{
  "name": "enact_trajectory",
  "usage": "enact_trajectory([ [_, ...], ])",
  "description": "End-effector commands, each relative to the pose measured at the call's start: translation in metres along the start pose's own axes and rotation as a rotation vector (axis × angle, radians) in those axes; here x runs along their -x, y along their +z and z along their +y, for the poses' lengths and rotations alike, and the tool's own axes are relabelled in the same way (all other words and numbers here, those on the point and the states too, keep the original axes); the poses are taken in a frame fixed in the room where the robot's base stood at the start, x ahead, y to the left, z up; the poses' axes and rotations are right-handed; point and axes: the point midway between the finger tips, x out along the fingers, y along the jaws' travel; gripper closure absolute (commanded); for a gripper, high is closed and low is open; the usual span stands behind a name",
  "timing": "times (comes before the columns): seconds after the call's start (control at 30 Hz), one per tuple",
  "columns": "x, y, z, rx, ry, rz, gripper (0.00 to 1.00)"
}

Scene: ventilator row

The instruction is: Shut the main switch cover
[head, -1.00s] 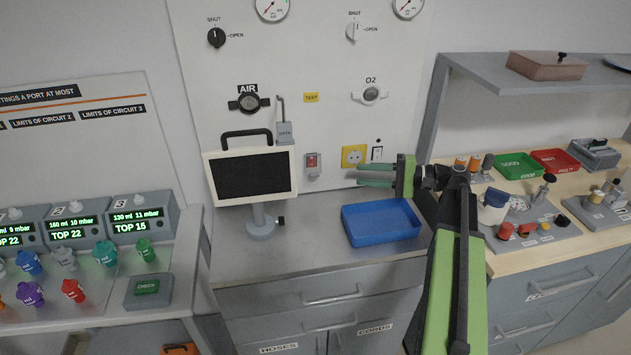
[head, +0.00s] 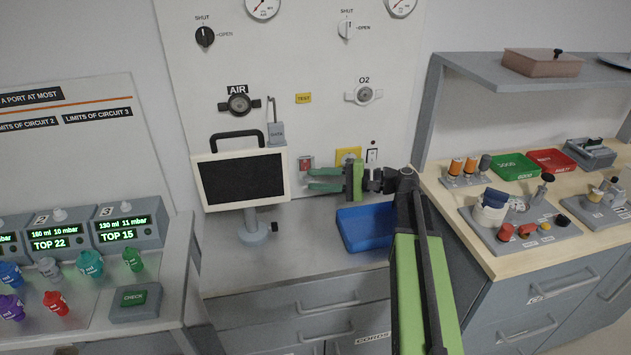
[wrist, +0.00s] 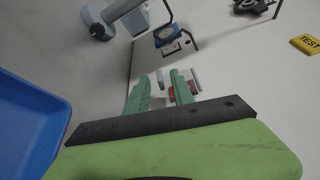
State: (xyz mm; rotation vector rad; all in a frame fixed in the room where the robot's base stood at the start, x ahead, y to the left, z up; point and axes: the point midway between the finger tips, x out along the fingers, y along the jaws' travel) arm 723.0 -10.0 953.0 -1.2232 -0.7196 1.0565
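The main switch is a small red switch in a grey frame (head: 305,162) on the wall panel, right of the monitor. Its red part (wrist: 183,93) also shows in the wrist view, partly behind my fingers, with a pale grey edge beside it. I cannot tell how far its cover is swung. My gripper (head: 309,179) has two green fingers pointing left, apart and with nothing between them. In the head view the fingertips appear just below and right of the switch. Its fingers (wrist: 158,88) point toward the wall in the wrist view. Contact cannot be made out.
A monitor on a stand (head: 243,180) is close on the left. A blue tray (head: 365,228) lies on the counter below my gripper. A yellow socket (head: 347,154) is behind the gripper. The counter front is clear.

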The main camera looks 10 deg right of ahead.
Motion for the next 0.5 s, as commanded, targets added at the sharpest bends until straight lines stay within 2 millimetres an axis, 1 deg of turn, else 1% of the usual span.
enact_trajectory([
  [0.1,-0.0051,0.0004,0.0000,0.000,0.000,-0.001,0.71],
  [0.3,-0.0053,0.0004,-0.0001,0.000,0.000,-0.001,0.71],
  [0.5,-0.0053,0.0005,-0.0001,0.000,0.000,-0.002,0.97],
])
